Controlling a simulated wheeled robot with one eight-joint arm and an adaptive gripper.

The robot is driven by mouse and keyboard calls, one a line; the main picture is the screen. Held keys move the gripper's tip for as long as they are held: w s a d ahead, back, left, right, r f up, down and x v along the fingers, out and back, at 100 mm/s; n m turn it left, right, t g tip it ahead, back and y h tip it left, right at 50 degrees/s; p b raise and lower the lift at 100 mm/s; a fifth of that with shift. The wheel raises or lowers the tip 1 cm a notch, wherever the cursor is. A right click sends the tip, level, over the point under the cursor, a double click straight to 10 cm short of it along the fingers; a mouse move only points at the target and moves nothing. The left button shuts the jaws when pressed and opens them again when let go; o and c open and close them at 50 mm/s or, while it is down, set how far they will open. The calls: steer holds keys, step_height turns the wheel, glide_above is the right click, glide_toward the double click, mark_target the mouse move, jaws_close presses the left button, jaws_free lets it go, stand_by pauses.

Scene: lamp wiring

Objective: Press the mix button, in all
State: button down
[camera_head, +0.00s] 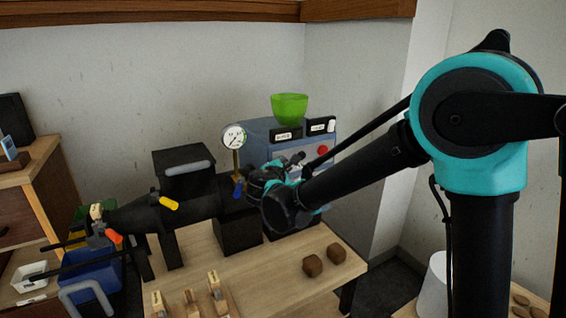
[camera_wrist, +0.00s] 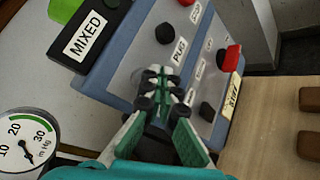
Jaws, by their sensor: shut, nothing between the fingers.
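The blue control box (camera_head: 265,131) stands against the back wall. In the wrist view its sloped panel (camera_wrist: 130,62) fills the upper middle. It carries black buttons (camera_wrist: 165,33) and (camera_wrist: 207,112), a red button (camera_wrist: 231,58), and small white labels. I cannot tell for sure which button is the mix button. A black block labelled MIXED (camera_wrist: 88,35) sits at its upper left. My gripper (camera_wrist: 165,85) is shut and empty, with its fingertips over the middle of the panel. They hide part of it, and I cannot tell whether they touch. In the head view my arm covers much of the panel.
A pressure gauge (camera_head: 234,137) stands left of the box; it also shows in the wrist view (camera_wrist: 26,142). A green bowl (camera_head: 289,107) sits on top of the box. Brown blocks (camera_head: 313,265) lie on the wooden table, with bare wood around them. Dark apparatus stands left.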

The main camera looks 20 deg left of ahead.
steer(key=s+d, duration=0.3)
steer(key=d, duration=0.1)
steer(key=shift+s, duration=0.15)
stand_by(0.8)
steer(key=w+d+f+m+g+h, duration=0.1)
steer(key=d+f+m+g+h, duration=0.3)
steer(key=d, duration=1.1)
steer(key=w+d+f+m+g, duration=0.15)
steer(key=d+f+m, duration=0.45)
steer(key=d, duration=0.8)
steer(key=s+d+f+m+g+y, duration=0.1)
steer(key=s+d+f+m+g, duration=0.1)
steer(key=s+d+f+m, duration=0.3)
steer(key=s+d+f+m+g+y, duration=0.1)
steer(key=s+d+f+m+g, duration=0.2)
steer(key=s+d+m, duration=0.7)
steer(key=s+f, duration=0.2)
steer(key=s, duration=0.2)
steer(key=shift+s+d+f+g+y, duration=0.15)
steer(key=shift+d+g+y, duration=0.1)
steer(key=shift+g+y, duration=0.1)
